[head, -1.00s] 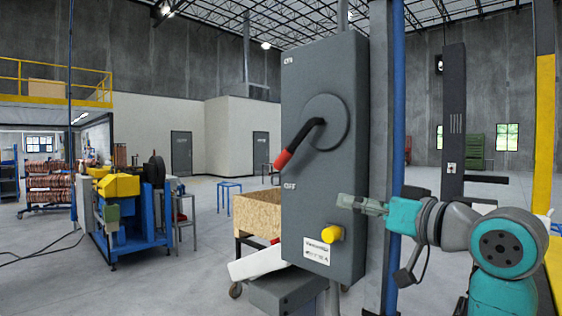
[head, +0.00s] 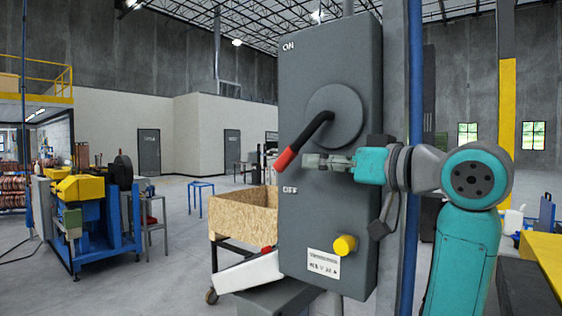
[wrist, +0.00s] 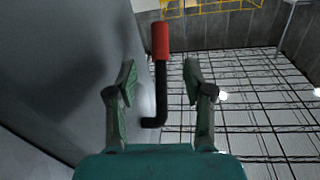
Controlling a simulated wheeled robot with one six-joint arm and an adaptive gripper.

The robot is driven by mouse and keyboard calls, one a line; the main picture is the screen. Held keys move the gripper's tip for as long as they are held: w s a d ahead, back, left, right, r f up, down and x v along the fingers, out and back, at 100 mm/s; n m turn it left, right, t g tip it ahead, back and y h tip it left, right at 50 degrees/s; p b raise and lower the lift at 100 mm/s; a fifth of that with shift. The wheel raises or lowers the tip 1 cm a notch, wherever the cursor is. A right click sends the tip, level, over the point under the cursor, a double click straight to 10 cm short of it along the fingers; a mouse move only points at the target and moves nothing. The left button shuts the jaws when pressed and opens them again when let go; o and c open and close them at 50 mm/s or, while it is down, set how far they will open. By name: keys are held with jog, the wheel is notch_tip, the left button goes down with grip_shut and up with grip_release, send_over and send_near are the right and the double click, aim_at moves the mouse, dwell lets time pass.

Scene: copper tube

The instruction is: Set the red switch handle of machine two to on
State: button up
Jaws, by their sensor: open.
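The switch handle (head: 304,139) is a bent black lever with a red grip (head: 286,157), on a round grey disc (head: 343,111) on the front of a grey switch box (head: 301,216). It slants down to the left, between the ON label (head: 288,47) above and the OFF label (head: 289,190) below. My gripper (head: 306,161) is just right of the red grip in the head view, pointing left. In the wrist view my gripper (wrist: 158,75) is open, and the red grip (wrist: 160,40) shows ahead between its fingers. I cannot tell whether they touch it.
A yellow knob (head: 345,245) sticks out low on the box. A blue pipe (head: 414,70) runs upright behind my arm. A wooden crate (head: 237,216) stands left of the box. A blue and yellow machine (head: 92,219) stands further left, with open floor between.

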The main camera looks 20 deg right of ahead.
aim_at(291, 161)
jog(key=x, duration=0.9)
jog(key=shift+w+a, duration=0.15)
jog(key=shift+w, duration=0.15)
jog(key=shift+c, duration=0.3)
grip_shut()
